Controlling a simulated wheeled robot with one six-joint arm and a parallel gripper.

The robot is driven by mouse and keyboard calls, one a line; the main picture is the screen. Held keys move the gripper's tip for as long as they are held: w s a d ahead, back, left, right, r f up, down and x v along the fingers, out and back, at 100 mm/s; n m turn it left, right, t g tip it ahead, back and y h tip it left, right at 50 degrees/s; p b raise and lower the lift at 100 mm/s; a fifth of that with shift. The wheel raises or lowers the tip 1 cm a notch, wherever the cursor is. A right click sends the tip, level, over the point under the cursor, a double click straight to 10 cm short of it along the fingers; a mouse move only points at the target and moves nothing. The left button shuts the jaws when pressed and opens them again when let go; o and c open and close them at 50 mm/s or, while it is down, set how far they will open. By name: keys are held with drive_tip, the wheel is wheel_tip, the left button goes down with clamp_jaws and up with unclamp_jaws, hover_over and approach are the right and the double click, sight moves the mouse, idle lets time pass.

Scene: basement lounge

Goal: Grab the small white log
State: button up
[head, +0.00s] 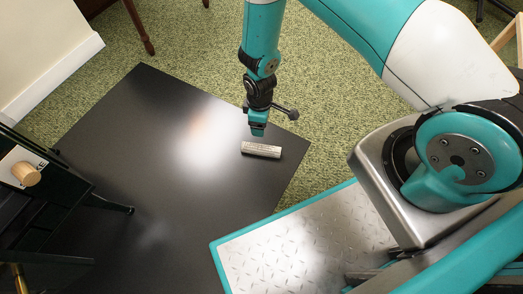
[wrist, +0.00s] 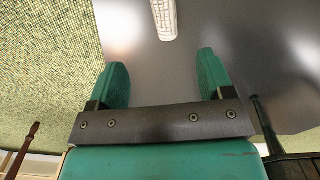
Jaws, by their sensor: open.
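The small white log (head: 261,149) lies on a dark, glossy floor panel, near the panel's right edge in the head view. It is short and pale, with a greyish, bark-like surface. In the wrist view the log (wrist: 164,18) shows at the top, cut off by the frame edge, beyond and between the fingertips. My gripper (head: 258,130) is just above and behind the log in the head view. In the wrist view my gripper (wrist: 161,72) has its two green fingers apart, with nothing between them.
The dark panel (head: 130,150) is mostly bare around the log. Green carpet (head: 320,120) surrounds it. A black stove-like object (head: 40,205) with a wooden knob stands at the left. Wooden furniture legs (head: 139,27) show at the top left, near a white baseboard (head: 52,80).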

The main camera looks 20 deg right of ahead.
sight(261, 147)
wheel_tip(261, 147, down, 13)
drive_tip(key=b, duration=0.7)
drive_tip(key=shift+s+r, duration=0.1)
drive_tip(key=shift+r, duration=0.05)
drive_tip(key=f+b, duration=0.5)
drive_tip(key=shift+s+f, duration=0.15)
drive_tip(key=shift+s, duration=0.05)
drive_tip(key=c, duration=1.1)
drive_tip(key=shift+r, duration=0.25)
